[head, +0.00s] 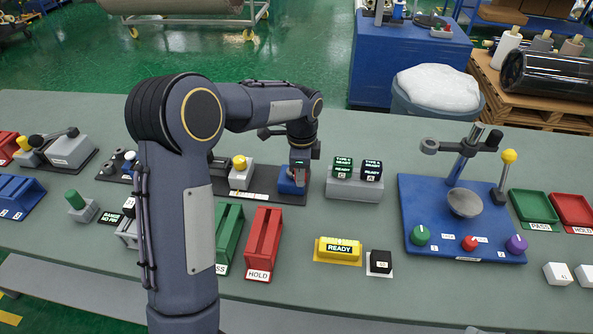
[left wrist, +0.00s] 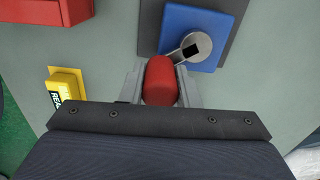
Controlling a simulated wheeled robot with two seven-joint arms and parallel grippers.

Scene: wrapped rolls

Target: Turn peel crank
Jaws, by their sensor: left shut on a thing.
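The peel crank shows best in the left wrist view. Its blue base (left wrist: 210,22) carries a round metal hub with a short dark arm (left wrist: 195,47), and its red handle (left wrist: 160,80) is beside the hub. My left gripper (left wrist: 161,92) is shut on the red handle, with one finger on each side of it. In the head view my left gripper (head: 300,170) reaches down over the blue base (head: 290,187). The crank's handle is hidden there behind the gripper. My right gripper is not in view.
A block with two READY cubes (head: 354,188) stands just right of the crank. Green and red (head: 264,243) holders and a yellow READY block (head: 338,250) lie nearer. A blue board with knobs (head: 415,200) is farther right. The bench between these is clear.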

